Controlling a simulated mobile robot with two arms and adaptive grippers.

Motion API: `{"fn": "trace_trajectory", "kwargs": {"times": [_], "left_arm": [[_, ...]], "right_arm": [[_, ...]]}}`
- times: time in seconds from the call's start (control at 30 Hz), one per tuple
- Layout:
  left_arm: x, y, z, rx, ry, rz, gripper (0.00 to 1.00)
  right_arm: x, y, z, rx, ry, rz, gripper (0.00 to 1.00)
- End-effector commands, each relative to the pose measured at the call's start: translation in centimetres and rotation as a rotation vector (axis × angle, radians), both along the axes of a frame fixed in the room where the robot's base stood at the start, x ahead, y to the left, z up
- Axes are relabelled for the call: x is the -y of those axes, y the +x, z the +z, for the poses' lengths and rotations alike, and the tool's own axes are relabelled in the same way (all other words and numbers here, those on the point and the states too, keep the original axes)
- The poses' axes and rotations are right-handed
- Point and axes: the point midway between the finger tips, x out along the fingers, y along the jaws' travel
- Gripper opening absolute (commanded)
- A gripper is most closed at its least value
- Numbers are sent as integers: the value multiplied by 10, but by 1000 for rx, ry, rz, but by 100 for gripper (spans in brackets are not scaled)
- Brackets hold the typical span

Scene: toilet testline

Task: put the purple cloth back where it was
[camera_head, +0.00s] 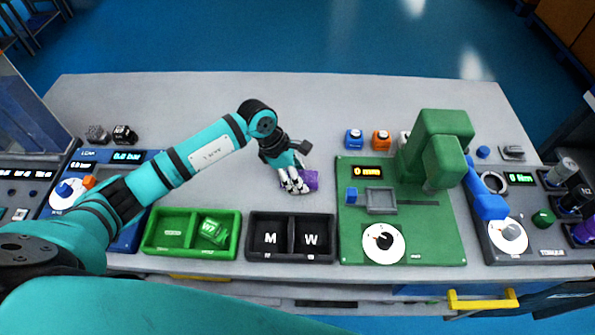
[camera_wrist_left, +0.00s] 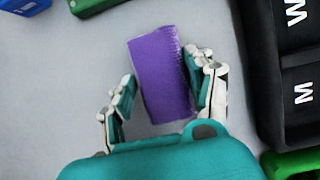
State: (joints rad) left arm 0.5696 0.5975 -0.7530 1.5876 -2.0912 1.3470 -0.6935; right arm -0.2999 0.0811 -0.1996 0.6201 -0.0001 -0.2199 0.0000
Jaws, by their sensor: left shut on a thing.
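The purple cloth (camera_head: 311,180) is a small flat rectangle at the middle of the grey table, just behind the black tray. In the left wrist view the cloth (camera_wrist_left: 161,75) lies between the two fingers of my left gripper (camera_wrist_left: 163,92). In the head view my left gripper (camera_head: 296,184) reaches down over the cloth and partly hides it. The gripper is shut on the cloth. The right finger touches it; contact at the left finger is hard to tell. I cannot tell whether the cloth is lifted off the table. My right gripper is not in view.
The black tray (camera_head: 291,259) marked M and W stands in front, with the green tray (camera_head: 192,256) left of it. A green test machine (camera_head: 402,253) stands to the right. Blue (camera_head: 354,139) and orange (camera_head: 381,140) blocks sit behind it. The table's back middle is clear.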

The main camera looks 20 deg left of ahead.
Motion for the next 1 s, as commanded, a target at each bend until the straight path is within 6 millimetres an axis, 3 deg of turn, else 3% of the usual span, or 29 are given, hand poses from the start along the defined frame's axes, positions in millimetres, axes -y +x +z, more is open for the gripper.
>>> {"fn": "trace_trajectory", "kwargs": {"times": [0.33,0.37,0.53,0.83,1.0], "left_arm": [[0,1,-5,2,1,0,30],[0,0,-4,2,1,0,58],[0,0,-3,2,1,0,79],[0,0,-1,1,-1,0,79],[-7,0,14,6,3,0,79]], "right_arm": [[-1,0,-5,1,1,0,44],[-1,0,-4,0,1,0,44],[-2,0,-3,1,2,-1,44],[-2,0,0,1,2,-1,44],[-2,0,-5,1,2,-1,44]]}}
